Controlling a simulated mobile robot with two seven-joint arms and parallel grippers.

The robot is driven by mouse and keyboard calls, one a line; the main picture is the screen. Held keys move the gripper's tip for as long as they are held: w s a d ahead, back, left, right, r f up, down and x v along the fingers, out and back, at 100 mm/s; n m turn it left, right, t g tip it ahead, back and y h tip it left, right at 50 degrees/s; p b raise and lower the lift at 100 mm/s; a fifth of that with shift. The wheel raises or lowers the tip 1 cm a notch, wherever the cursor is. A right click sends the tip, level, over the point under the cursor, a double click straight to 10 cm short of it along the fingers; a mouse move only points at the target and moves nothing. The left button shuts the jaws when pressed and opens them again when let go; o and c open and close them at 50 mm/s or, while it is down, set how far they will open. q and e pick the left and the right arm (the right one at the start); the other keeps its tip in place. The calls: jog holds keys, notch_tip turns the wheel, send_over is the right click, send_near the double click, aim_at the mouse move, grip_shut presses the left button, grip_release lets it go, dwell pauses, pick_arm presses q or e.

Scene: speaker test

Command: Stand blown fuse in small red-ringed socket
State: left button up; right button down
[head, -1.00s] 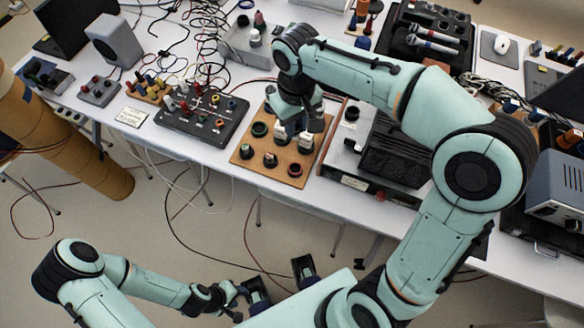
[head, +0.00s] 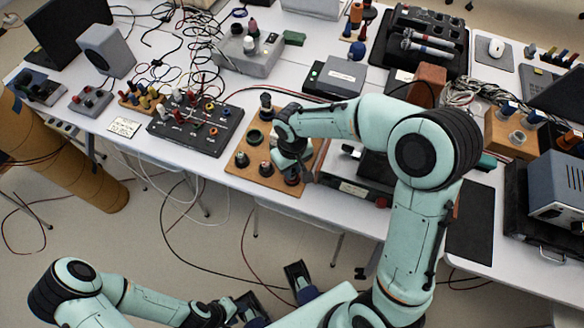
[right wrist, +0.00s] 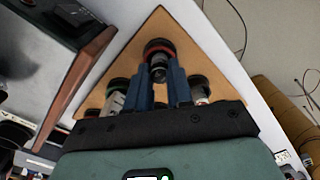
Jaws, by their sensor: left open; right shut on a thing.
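My right gripper (head: 292,176) is at the front right corner of the brown socket board (head: 246,180). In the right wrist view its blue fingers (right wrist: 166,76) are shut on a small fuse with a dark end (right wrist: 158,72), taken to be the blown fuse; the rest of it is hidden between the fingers. The small red-ringed socket (right wrist: 160,45) is at the board's corner, right at the fingertips. The fuse end overlaps its near edge in that view; I cannot tell whether it is inside. My left gripper (head: 275,292) is open and empty, low in front of the table.
Other sockets stand on the board, among them a green-ringed one (head: 254,138). A dark panel with coloured posts (head: 197,128) is to the left. A grey instrument (head: 358,180) lies close on the right. My right forearm covers the board's back right part.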

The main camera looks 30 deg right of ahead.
jog(key=shift+f, duration=0.15)
jog(key=shift+f+b, duration=0.3)
jog(key=c, duration=1)
grip_release()
jog(key=shift+r, duration=0.1)
jog(key=shift+r+p, duration=0.4)
notch_tip(320, 180, up, 12)
jog(key=p, duration=0.1)
jog(key=shift+s+f, duration=0.1)
